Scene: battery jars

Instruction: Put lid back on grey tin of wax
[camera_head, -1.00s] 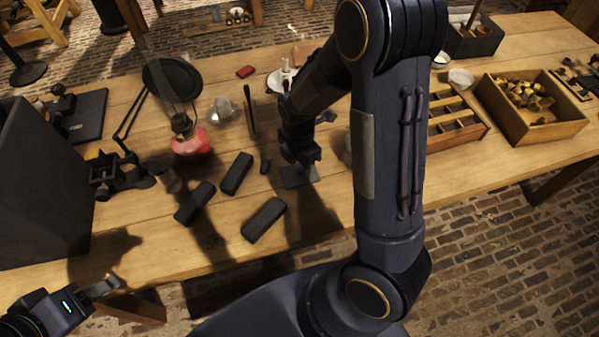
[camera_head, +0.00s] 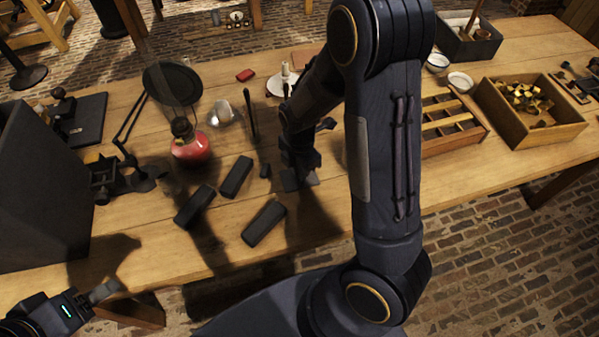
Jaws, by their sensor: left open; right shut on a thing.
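My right gripper (camera_head: 302,179) is low over the middle of the wooden table (camera_head: 350,220), right of the black blocks. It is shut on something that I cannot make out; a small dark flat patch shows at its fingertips. My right forearm hides part of the table behind it. I cannot pick out the grey tin of wax or its lid for sure. My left gripper (camera_head: 104,291) is open and empty at the lower left, in front of the table's near edge.
Black blocks (camera_head: 264,223) lie left of my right gripper. Behind them stand a red lantern (camera_head: 190,150) and a silvery round thing (camera_head: 222,113). A plate with a candle (camera_head: 284,82), white dishes (camera_head: 460,81), a divided wooden tray (camera_head: 450,122) and a wooden box (camera_head: 537,132) stand farther off.

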